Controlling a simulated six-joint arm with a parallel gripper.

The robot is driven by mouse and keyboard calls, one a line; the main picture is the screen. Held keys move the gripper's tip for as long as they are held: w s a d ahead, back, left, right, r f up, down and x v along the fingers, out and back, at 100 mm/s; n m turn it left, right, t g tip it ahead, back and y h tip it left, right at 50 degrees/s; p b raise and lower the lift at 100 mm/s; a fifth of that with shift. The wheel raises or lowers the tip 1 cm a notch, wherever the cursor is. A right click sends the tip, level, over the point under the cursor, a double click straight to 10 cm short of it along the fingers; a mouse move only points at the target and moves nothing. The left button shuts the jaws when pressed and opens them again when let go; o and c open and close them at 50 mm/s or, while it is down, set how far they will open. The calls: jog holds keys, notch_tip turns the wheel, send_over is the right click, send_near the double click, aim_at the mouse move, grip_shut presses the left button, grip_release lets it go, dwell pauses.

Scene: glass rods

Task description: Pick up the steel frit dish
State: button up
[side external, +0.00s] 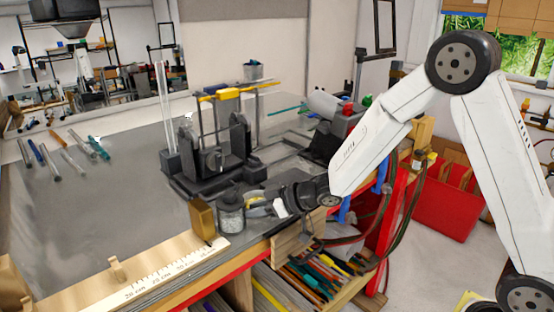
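A small grey round container (231,214) stands near the front edge of the bench, beside a brass-coloured block. It may be the steel frit dish, but at this size I cannot be sure. My gripper (256,205) is low over the bench, just right of the container, with its fingers pointing left toward it. The fingertips are small and overlap the container's right side in this view. I cannot tell whether they touch it or how far apart they are.
A dark fixture (212,150) with a yellow bar stands behind the container. A wooden ruler strip (165,280) runs along the front edge. Several glass rods (72,162) lie at the left. A torch-like machine (338,130) stands behind my wrist. The left-middle bench is clear.

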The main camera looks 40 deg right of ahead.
grip_shut()
dwell(0.3)
jog(key=shift+r, duration=0.7)
notch_tip(320, 180, up, 2)
jog(key=s+d+r, duration=0.2)
jog(key=s+r, duration=0.7)
jog(key=s, duration=0.4)
jog(key=shift+s+r, duration=0.3)
jog(key=shift+s, duration=0.1)
